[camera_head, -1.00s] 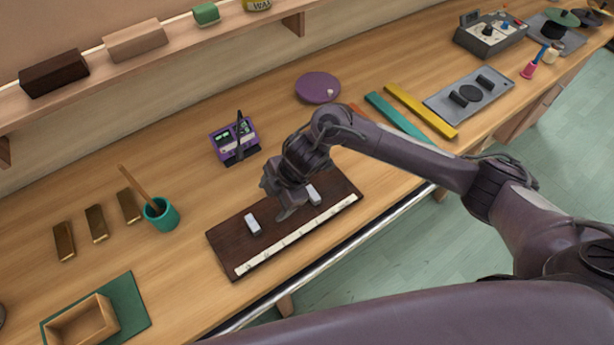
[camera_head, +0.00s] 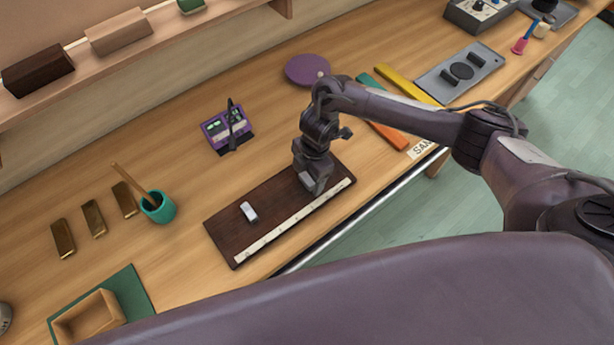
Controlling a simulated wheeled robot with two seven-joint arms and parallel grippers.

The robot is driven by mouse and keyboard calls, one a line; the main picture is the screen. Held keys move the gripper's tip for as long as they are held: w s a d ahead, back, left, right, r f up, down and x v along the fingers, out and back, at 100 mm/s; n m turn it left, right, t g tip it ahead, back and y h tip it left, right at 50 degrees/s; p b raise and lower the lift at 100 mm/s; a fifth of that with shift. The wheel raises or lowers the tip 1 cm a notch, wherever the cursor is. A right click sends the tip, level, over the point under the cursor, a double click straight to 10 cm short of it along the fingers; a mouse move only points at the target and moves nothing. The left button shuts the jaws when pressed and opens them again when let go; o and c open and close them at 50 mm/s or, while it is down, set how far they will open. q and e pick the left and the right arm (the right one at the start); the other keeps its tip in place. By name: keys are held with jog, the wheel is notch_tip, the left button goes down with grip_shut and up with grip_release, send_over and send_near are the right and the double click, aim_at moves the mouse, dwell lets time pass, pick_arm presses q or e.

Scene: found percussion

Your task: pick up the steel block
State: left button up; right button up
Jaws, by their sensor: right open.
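Two small silver-grey blocks lie on the dark wooden board with a white marked strip (camera_head: 277,218). The left silver block (camera_head: 249,212) lies free on the board. The right silver block (camera_head: 307,178) is mostly hidden by my right gripper (camera_head: 314,186). This gripper points down at the right end of the board, open, with its fingers at that block. I cannot tell whether they touch it. I cannot tell which of the two blocks is steel. My left gripper is not in view.
A purple device (camera_head: 227,131) stands behind the board, and a purple disc (camera_head: 307,70) lies farther back. A teal cup (camera_head: 160,209) with a stick and several brass bars (camera_head: 94,218) are at left. Orange, teal and yellow strips (camera_head: 405,84) lie beyond my right arm.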

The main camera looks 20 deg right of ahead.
jog(key=shift+f, duration=0.15)
jog(key=shift+c, duration=0.3)
jog(key=c, duration=1.1)
jog(key=shift+c, duration=0.2)
